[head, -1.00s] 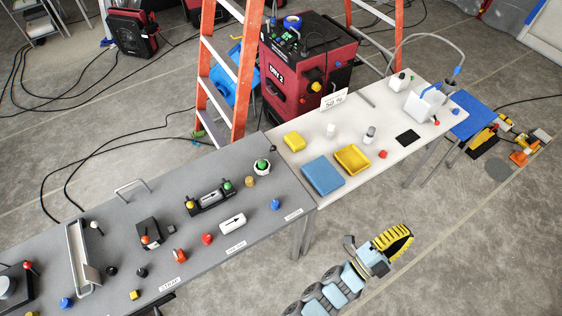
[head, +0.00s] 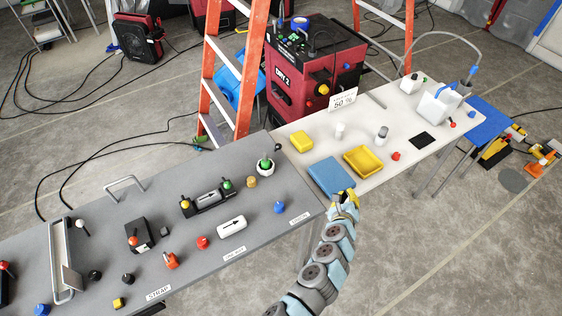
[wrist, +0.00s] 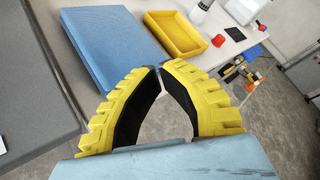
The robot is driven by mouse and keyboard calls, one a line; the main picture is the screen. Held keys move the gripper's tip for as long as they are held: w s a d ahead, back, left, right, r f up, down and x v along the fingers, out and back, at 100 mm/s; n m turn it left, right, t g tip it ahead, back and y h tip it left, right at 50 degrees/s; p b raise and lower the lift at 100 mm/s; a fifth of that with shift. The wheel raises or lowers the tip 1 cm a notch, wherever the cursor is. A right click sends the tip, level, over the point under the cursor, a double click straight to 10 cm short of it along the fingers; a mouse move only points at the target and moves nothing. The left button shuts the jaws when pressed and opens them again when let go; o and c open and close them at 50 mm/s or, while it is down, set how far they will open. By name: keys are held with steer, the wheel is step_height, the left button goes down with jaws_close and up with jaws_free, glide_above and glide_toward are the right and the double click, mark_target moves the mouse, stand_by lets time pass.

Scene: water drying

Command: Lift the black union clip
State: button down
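I cannot tell for sure which part is the black union clip. On the grey table, a black bracket (head: 207,201) holds a grey cylinder with an arrow, with a yellow and a green knob on it. Two small black knobs (head: 95,277) (head: 128,279) lie near the front left, and a small dark piece (head: 277,148) lies by the back right edge. My gripper (head: 348,194), yellow and ribbed, is at the right end of the grey table, near the blue pad. In the wrist view my gripper (wrist: 160,68) has its fingertips together, with nothing visible between them.
A blue pad (head: 331,178), a yellow tray (head: 363,162) and a red knob (head: 396,156) lie on the white table (head: 365,127). A white arrow cylinder (head: 232,228) and a blue knob (head: 279,207) lie on the grey table. An orange ladder (head: 250,67) stands behind.

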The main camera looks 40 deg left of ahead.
mark_target(283, 170)
steer(key=a+g+y+b, duration=0.1)
steer(key=a, duration=0.2)
steer(key=s+a+f+g+y+b, duration=0.1)
steer(key=a, duration=0.2)
steer(key=s+a+g+y, duration=0.1)
steer(key=a, duration=0.2)
steer(key=shift+f+m+y+b, duration=0.2)
steer(key=shift+m+y+b, duration=0.1)
steer(key=shift+m+b, duration=0.1)
steer(key=s+a+g+y, duration=0.1)
steer(key=a, duration=0.1)
steer(key=s+a+r+g+y+b, duration=0.1)
steer(key=s+a, duration=0.1)
steer(key=a, duration=0.1)
steer(key=s+a+g+y+b, duration=0.1)
steer(key=a+g, duration=0.1)
steer(key=a, duration=0.1)
steer(key=shift+s+r, duration=0.25)
steer(key=shift+s, duration=0.1)
steer(key=shift+f, duration=0.1)
